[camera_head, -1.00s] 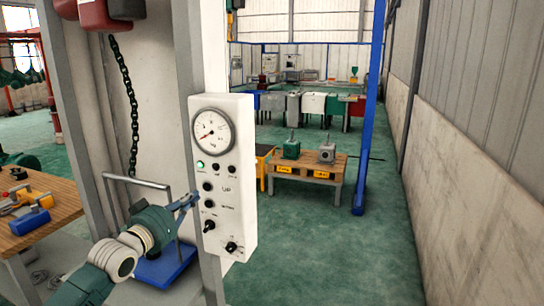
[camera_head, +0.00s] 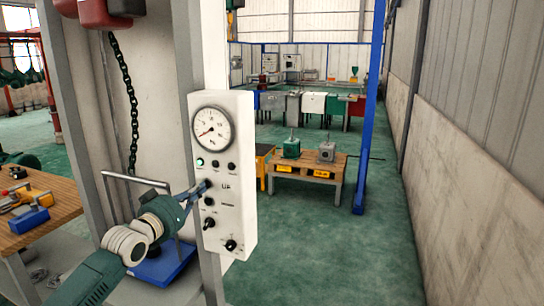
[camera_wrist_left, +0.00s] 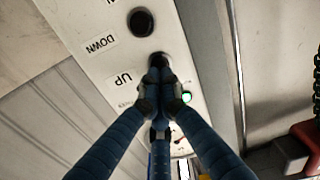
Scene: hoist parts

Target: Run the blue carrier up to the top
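The blue carrier (camera_head: 176,266) stands low behind the grey post, a flat blue base with a grey handle frame (camera_head: 137,179). A dark chain (camera_head: 130,110) hangs above it; whether they are joined I cannot tell. The white control box (camera_head: 238,225) has a gauge, a green lamp (camera_wrist_left: 187,98) and several black knobs and buttons. My left gripper (camera_head: 204,186) is shut and empty, its tips at the button (camera_wrist_left: 157,57) beside the UP label (camera_wrist_left: 124,80). The tips partly cover this button; contact is unclear. The DOWN button (camera_wrist_left: 140,22) is clear of them. My right gripper is not in view.
The grey post (camera_head: 186,80) stands directly left of the box. A wooden workbench (camera_head: 50,210) with tools is at the left. A pallet table (camera_head: 300,180) with two machine parts and a blue column (camera_head: 370,110) stand farther back. The green floor at right is clear.

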